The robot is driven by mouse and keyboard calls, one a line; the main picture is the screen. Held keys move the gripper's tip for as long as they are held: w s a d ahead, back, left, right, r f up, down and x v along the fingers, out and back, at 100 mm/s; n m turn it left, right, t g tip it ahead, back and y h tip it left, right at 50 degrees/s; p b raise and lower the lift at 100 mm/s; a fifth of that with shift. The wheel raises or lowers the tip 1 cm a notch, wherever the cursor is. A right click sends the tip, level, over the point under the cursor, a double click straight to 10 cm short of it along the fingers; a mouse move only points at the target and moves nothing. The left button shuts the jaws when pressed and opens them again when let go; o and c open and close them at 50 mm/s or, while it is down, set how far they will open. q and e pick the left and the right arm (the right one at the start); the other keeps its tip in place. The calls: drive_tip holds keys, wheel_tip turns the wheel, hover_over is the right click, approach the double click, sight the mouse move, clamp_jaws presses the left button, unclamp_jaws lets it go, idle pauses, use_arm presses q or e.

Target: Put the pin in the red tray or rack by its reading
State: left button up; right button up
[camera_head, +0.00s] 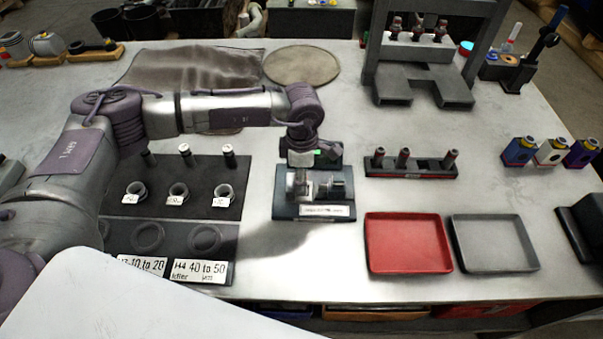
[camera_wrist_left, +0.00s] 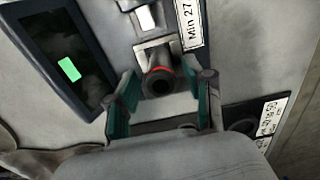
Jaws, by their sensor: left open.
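My left gripper (camera_head: 304,178) is over the small gauge stand (camera_head: 313,212) in the middle of the table. In the left wrist view the left gripper (camera_wrist_left: 165,92) is open, one finger on each side of a dark round part with a red ring (camera_wrist_left: 160,80), apparently the pin seen end-on. I cannot tell whether the fingers touch it. A dark display (camera_wrist_left: 66,50) with a green patch stands beside it. The red tray (camera_head: 407,243) is empty, to the right of the stand. The dark rack (camera_head: 411,171) behind that tray holds three upright pins. My right gripper is not in view.
An empty grey tray (camera_head: 495,243) lies right of the red one. A dark board (camera_head: 185,168) with pins and rings lies left of the stand. A press frame (camera_head: 425,78) stands at the back. Bare table lies between the stand and the red tray.

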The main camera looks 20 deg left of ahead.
use_arm(q)
drive_tip(key=shift+c, duration=0.2)
clamp_jaws()
drive_tip(key=shift+r+p, duration=1.3)
drive_tip(key=shift+r, duration=1.5)
